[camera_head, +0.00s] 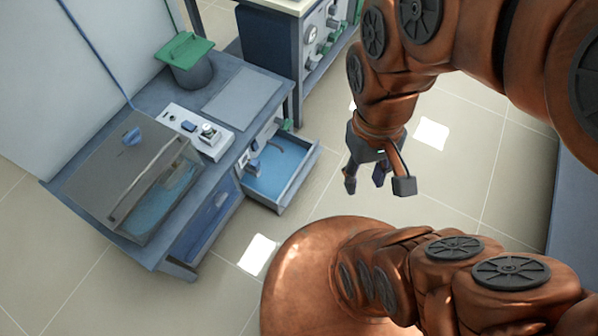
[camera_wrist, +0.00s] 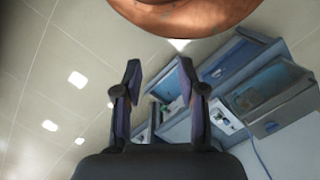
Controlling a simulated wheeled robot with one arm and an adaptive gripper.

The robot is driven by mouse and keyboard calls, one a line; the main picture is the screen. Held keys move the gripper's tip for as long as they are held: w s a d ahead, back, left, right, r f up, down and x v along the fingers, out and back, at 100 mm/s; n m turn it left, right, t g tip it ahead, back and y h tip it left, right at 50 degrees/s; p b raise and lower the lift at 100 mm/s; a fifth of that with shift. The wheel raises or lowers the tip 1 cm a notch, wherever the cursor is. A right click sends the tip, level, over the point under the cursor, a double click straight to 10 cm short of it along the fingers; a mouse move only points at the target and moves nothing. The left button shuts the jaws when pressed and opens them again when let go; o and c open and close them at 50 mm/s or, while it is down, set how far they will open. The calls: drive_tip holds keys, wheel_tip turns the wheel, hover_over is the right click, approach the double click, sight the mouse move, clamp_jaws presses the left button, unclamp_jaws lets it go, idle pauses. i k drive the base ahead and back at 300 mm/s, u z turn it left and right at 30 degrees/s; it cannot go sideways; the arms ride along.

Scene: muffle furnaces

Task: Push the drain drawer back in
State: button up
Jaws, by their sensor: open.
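The drain drawer (camera_head: 284,176) is pulled out from the front of the blue-grey bench (camera_head: 245,95), in the middle of the head view. It is a shallow tray with a blue inside, and a hose and fittings lie at its inner end. My gripper (camera_head: 379,186) is open and empty, to the right of the drawer and apart from it. In the wrist view the two fingers of my gripper (camera_wrist: 160,85) stand apart with nothing between them.
On the bench stand a clear-sided tank with a grey lid (camera_head: 130,165), a white control box (camera_head: 198,131) and a grey bucket with a green lid (camera_head: 187,62). Another cabinet with knobs (camera_head: 318,40) stands behind. Tiled floor (camera_head: 335,175) is free between drawer and gripper.

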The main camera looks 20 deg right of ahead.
sight(282, 174)
drive_tip(key=k, duration=1.15)
drive_tip(key=u, duration=0.85)
drive_tip(key=i, duration=1.75)
drive_tip(key=z, duration=1)
drive_tip(key=i, duration=0.3)
drive_tip(key=z, duration=0.1)
